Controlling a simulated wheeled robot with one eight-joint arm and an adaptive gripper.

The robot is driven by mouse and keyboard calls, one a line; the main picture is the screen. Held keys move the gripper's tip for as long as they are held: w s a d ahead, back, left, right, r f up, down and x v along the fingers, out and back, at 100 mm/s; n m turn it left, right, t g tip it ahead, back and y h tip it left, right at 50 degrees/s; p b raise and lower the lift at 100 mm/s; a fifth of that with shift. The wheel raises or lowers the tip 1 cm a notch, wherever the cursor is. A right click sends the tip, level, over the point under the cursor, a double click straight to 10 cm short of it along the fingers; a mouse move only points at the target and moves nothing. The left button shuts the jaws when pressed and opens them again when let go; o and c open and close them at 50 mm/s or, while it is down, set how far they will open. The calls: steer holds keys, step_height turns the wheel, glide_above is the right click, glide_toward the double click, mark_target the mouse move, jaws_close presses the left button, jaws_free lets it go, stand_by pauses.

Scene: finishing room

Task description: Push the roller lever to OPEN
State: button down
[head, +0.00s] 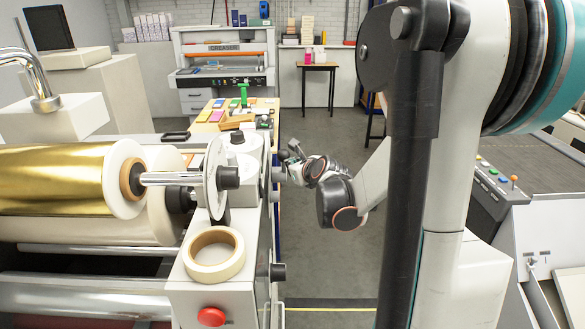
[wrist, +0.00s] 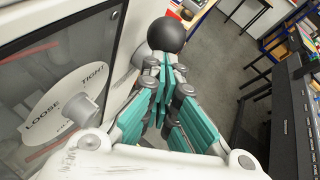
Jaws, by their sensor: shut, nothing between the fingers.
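In the wrist view a black ball knob (wrist: 167,33) stands just beyond my fingertips; it looks like the end of the roller lever, whose shaft is hidden behind my fingers. My gripper (wrist: 165,62) has its teal fingers shut and empty, pointing at the ball; I cannot tell whether they touch it. In the head view my gripper (head: 291,156) is beside the right side of the roller machine (head: 262,225), partly hidden by its own links. No OPEN marking is readable in either view.
A LOOSE/TIGHT plate (wrist: 62,108) with a grey knob (wrist: 83,107) is on the machine's side, left of my gripper. A tape roll (head: 214,254) and a red button (head: 211,317) are on the machine. Grey floor (head: 325,260) is clear to the right.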

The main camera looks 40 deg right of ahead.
steer(key=w+d+r, duration=0.4)
steer(key=w+d, duration=0.5)
steer(key=w, duration=0.3)
steer(key=shift+g+p, duration=0.35)
steer(key=shift+g, duration=0.05)
steer(key=shift+r, duration=0.1)
stand_by(0.4)
steer(key=s+d+r+p, duration=0.2)
steer(key=s+r, duration=0.3)
steer(key=r, duration=0.6)
steer(key=shift+s+r, duration=0.35)
steer(key=shift+s, duration=0.05)
